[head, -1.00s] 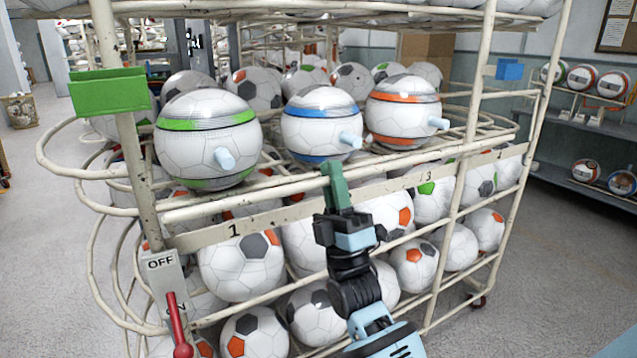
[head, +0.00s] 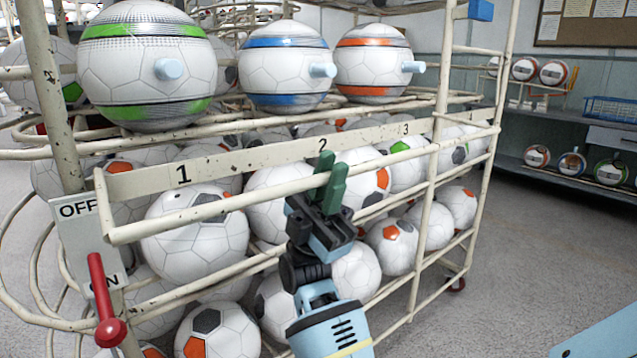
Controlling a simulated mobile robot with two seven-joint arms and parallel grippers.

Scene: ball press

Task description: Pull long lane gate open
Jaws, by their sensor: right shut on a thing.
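The long lane gate (head: 215,209) is a cream-white metal bar along the front of the ball rack. Its left end bends back beside the numbered strip (head: 240,160), marked 1, 2 and 3. The bar stands out in front of and slightly below the strip at the left. My right gripper (head: 330,187), with green fingers, is shut on the gate bar below the number 2. My left gripper is not in view.
Three balls with pale blue pegs, banded green (head: 145,62), blue (head: 285,65) and orange (head: 373,62), sit above the strip. Soccer balls (head: 196,232) fill the lower rack. A red lever (head: 103,300) with an OFF/ON plate is at left. Floor at right is clear.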

